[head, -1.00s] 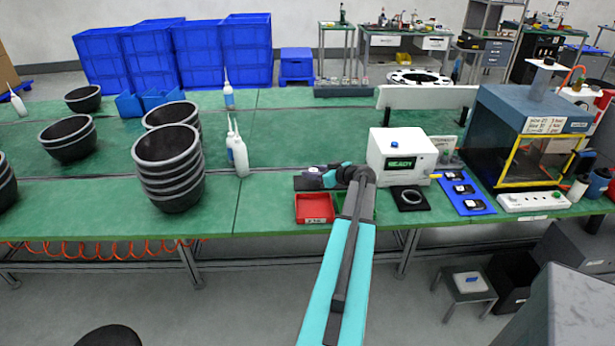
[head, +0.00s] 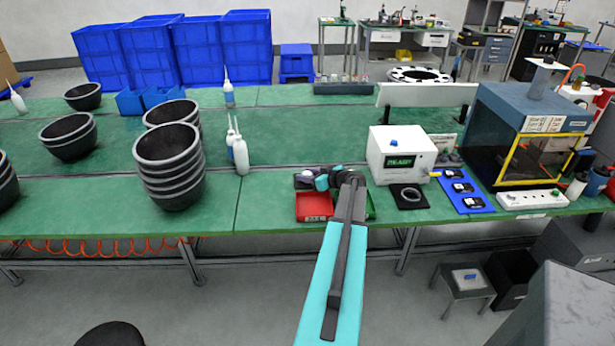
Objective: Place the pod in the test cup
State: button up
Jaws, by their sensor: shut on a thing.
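The likely test cup (head: 410,194) is a grey ring on a black square pad, in front of a white tester box (head: 390,158) with a green-lettered display. My gripper (head: 306,180) is small in the head view, left of the tester and above the back of the red tray. It is shut on what seems to be the pod, a small dark piece mostly hidden at the jaws. The gripper is well to the left of the cup and apart from it.
A red tray (head: 313,208) sits below my gripper, with a green tray partly behind my arm. A blue mat (head: 476,206) holds several black pieces right of the cup. Stacked black bowls (head: 168,185) and white bottles (head: 240,158) stand left. Bench between bottles and trays is clear.

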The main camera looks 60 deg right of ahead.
jog(key=shift+f+b, duration=0.3)
jog(key=shift+b, duration=0.15)
dwell(0.3)
jog(key=o, duration=1)
jog(key=shift+r, duration=0.1)
jog(key=shift+s+p, duration=0.1)
jog(key=shift+p, duration=1.35)
jog(key=shift+s+a+b, duration=0.1)
jog(key=shift+s+b, duration=0.25)
jog(key=shift+b, duration=0.05)
jog(key=shift+b+v, duration=0.95)
jog(key=shift+v, duration=0.5)
jog(key=b+v, duration=0.3)
jog(key=v, duration=0.6)
jog(key=shift+s, duration=0.45)
jog(key=shift+s+r, duration=0.1)
jog(key=shift+s, duration=0.05)
jog(key=shift+o, duration=0.8)
